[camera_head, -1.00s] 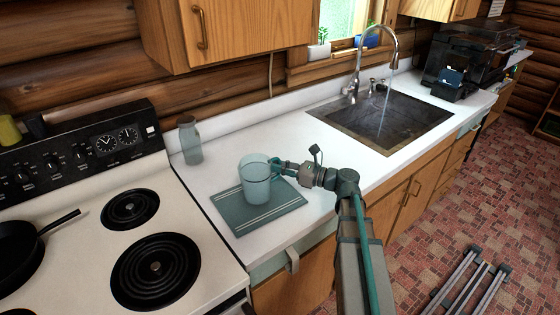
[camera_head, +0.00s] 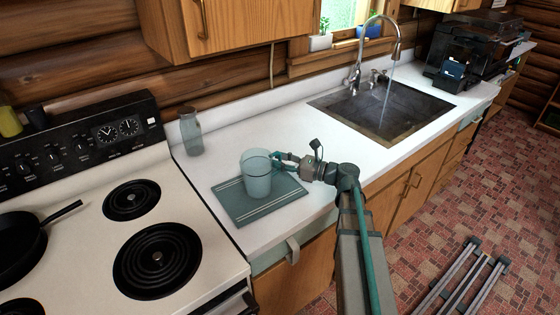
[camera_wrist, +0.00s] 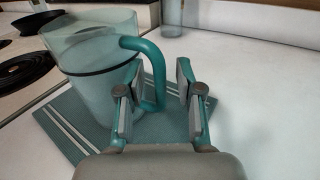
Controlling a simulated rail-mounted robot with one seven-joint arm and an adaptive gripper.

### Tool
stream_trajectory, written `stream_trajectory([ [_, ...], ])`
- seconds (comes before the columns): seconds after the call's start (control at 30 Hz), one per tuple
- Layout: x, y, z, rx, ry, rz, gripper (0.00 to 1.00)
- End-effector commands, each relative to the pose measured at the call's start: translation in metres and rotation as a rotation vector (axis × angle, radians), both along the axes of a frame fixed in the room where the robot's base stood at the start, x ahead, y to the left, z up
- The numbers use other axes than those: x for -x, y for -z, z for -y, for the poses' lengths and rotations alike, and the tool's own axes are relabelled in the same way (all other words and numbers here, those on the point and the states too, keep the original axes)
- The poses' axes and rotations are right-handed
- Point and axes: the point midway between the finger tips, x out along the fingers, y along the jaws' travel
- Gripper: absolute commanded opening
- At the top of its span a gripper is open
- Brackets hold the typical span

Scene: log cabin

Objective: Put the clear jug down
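The clear jug (camera_head: 257,178), a bluish see-through vessel with a teal handle, is upright on the grey-green striped mat (camera_head: 236,207) and appears to rest on it. In the wrist view the jug (camera_wrist: 98,85) fills the upper left, its handle facing my gripper. My gripper (camera_head: 284,160) is at the handle's side. In the wrist view, the fingers of my gripper (camera_wrist: 160,88) are spread, with the upright handle between them and gaps visible at the pads. The mat (camera_wrist: 190,143) lies below; my gripper hides part of it.
A clear bottle (camera_head: 190,133) stands at the back of the white counter (camera_head: 285,125), beside the stove (camera_head: 75,265). A pan (camera_head: 22,240) sits on the stove. The sink (camera_head: 385,110) has running water. Counter between mat and sink is clear.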

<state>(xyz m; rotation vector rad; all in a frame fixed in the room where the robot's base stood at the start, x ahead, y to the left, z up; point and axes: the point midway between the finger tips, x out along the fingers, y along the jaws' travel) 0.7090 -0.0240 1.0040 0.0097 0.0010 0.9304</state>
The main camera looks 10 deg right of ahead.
Motion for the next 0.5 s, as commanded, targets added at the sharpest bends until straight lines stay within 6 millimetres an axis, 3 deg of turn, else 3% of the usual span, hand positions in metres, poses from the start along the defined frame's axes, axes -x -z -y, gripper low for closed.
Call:
stream_trajectory([
  [0.17, 0.008, 0.000, 0.010, 0.000, 0.002, 0.000, 0.36],
  [0.5, 0.045, 0.001, 0.060, 0.001, 0.004, 0.001, 0.36],
])
